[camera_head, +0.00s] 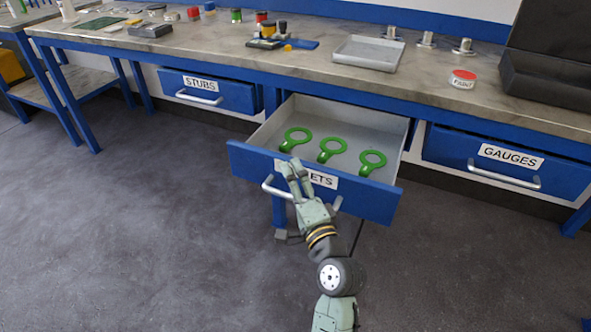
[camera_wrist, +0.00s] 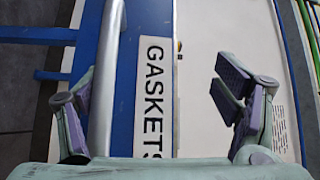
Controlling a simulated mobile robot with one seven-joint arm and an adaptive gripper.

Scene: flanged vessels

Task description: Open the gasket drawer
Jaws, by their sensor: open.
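The gasket drawer (camera_head: 372,199) is pulled out from under the bench, with a blue front. Three green ring-shaped gaskets (camera_head: 332,149) with tabs lie inside on its pale floor. Its label is partly hidden by my gripper (camera_head: 293,169) in the head view, but reads GASKETS (camera_wrist: 155,95) in the wrist view. The silver bar handle (camera_wrist: 106,80) runs between my open fingers in the wrist view, nearer the left finger. My gripper (camera_wrist: 150,105) is at the drawer front; I cannot tell whether a finger touches the handle.
On the bench stand a grey tray (camera_head: 368,53), a red-topped tin (camera_head: 462,79) and a dark open case (camera_head: 545,80). The floor in front is clear.

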